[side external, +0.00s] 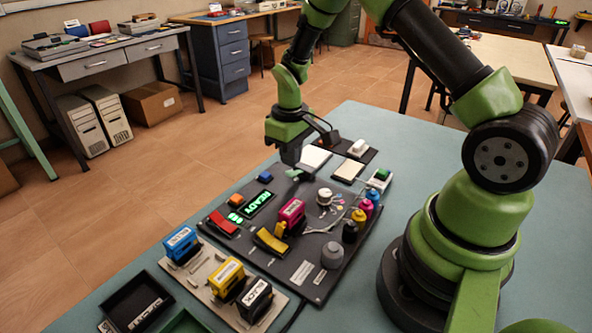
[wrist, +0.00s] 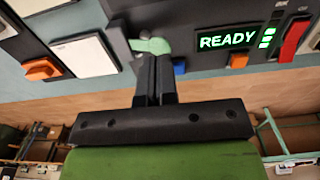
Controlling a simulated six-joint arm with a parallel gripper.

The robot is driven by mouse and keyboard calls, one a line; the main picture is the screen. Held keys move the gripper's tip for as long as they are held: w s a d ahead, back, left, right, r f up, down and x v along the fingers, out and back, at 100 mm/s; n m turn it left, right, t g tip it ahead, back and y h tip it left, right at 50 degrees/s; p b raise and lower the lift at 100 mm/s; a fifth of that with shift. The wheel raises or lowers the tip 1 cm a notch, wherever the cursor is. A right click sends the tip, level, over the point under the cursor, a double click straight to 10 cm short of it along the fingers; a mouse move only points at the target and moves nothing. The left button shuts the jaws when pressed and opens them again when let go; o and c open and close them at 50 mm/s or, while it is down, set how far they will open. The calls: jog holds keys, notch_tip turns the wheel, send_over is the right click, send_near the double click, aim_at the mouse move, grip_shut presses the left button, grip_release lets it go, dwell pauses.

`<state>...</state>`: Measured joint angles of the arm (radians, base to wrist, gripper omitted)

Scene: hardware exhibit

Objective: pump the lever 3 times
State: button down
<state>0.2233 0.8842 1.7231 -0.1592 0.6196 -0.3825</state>
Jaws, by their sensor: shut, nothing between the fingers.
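The lever is most likely the pale green handle (side external: 294,174) at the far edge of the dark panel (side external: 300,277). It also shows in the wrist view (wrist: 155,45), right at my fingertips. My gripper (side external: 291,164) points down just above it, with its fingers together and nothing between them. In the wrist view the shut fingertips (wrist: 153,58) overlap the handle's near edge. I cannot tell whether they touch it. A lit green READY display (wrist: 227,40) with green bars (wrist: 267,38) sits to the right of the handle in the wrist view.
Blue (side external: 265,177) and orange (side external: 236,199) buttons, a red rocker (side external: 222,223), a yellow rocker (side external: 271,240) and a magenta cartridge (side external: 291,211) are on the panel. Several labelled cartridges stand on a beige rack (side external: 198,270) at front left. A black tray (side external: 138,303) lies beside it.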

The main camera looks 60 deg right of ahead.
aim_at(291, 172)
jog(key=shift+f, duration=0.25)
dwell(0.4)
jog(key=shift+f, duration=1.8)
jog(key=shift+r, duration=0.1)
jog(key=shift+r, duration=1.95)
jog(key=shift+f, duration=0.25)
jog(key=shift+f, duration=1.8)
jog(key=shift+r, duration=2.05)
